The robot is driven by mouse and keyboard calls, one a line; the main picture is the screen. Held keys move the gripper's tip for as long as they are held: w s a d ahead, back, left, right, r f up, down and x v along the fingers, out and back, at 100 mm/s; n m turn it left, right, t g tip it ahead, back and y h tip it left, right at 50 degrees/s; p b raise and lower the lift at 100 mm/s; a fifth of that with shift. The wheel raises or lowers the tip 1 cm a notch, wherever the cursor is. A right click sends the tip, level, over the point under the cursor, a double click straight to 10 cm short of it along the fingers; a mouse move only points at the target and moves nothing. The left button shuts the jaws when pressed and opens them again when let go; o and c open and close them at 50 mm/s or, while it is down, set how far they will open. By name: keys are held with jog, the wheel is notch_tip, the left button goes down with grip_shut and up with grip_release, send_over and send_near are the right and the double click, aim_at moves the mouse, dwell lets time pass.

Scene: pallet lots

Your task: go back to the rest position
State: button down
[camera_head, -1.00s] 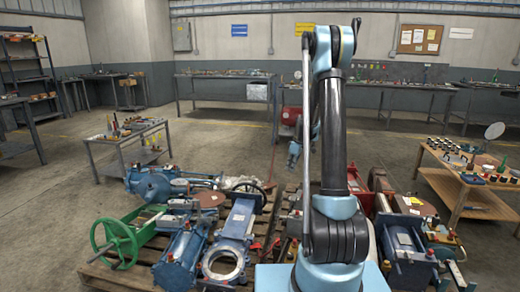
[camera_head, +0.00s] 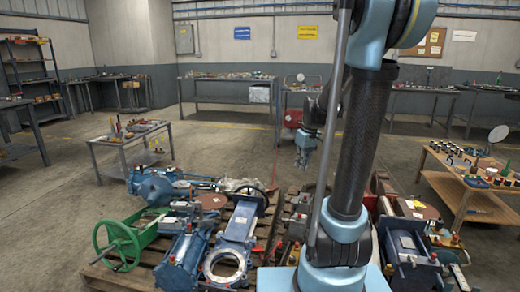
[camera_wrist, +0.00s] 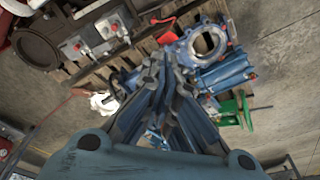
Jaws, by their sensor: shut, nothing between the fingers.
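My gripper (camera_head: 302,158) hangs fingers down beyond the pallets in the head view, left of my upright arm. It holds nothing. In the wrist view its blue fingers (camera_wrist: 165,66) are together in the middle of the picture, over the loaded pallet. No part is touching the fingers as far as I can see. My own arm hides part of the right pallet in the head view.
Pallets carry blue valves (camera_head: 229,252), a green handwheel (camera_head: 117,245) and other machine parts close in front. A small metal table (camera_head: 130,142) stands left, a wooden table (camera_head: 468,194) right. Workbenches line the back wall. Open floor lies between.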

jog(key=s+d+f+m, duration=0.1)
jog(key=s+f+m, duration=0.2)
jog(key=s, duration=0.9)
jog(key=s+d+f+m+h, duration=0.1)
jog(key=s+f+m, duration=0.2)
jog(key=s, duration=1)
jog(key=shift+s+t, duration=0.3)
